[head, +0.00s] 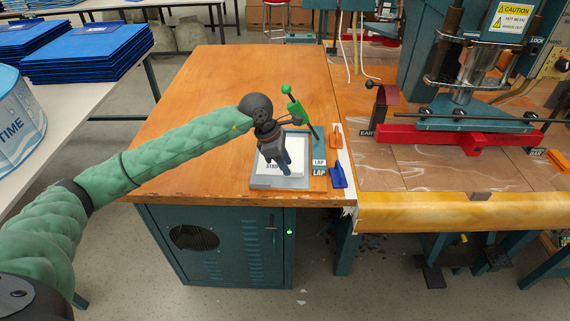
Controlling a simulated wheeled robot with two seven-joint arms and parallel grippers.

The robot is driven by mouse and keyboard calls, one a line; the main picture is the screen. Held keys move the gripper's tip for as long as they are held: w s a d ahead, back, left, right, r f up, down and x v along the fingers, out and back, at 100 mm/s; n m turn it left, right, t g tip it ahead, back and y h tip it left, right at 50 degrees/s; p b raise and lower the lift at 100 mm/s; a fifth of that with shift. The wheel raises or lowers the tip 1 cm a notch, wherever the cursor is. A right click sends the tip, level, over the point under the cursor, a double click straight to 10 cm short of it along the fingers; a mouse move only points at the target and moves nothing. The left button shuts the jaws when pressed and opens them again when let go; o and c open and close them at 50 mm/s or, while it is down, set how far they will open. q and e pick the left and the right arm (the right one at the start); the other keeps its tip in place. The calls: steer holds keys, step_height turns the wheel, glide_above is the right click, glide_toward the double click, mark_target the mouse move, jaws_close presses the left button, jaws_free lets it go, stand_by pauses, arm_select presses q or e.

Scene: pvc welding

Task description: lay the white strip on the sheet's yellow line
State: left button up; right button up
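White strips lie in a grey tray (262,186) with a partly covered "STRIP" label, on the wooden bench. The white strip surface (269,160) shows beside my gripper; single strips cannot be told apart. My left gripper (284,170) points down over the tray and hides part of it. Its fingers look close together, but whether they are open, shut or holding a strip is too small to tell. A clear, shiny sheet (420,170) seems to lie on the right-hand bench; no yellow line can be made out on it. My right gripper is out of view.
A green-handled lever (299,107) stands behind the tray. An orange clamp (336,137) and a blue one (338,177) sit to its right. A press with a red base (440,136) stands on the right bench. The wooden bench (220,90) is clear behind my arm.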

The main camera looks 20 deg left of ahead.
arm_select(q)
steer(key=shift+s+r, duration=0.1)
steer(key=shift+r, duration=0.1)
steer(key=s+d+r, duration=0.2)
steer(key=s+r, duration=0.1)
steer(key=s, duration=0.4)
steer(key=shift+s, duration=0.35)
stand_by(0.6)
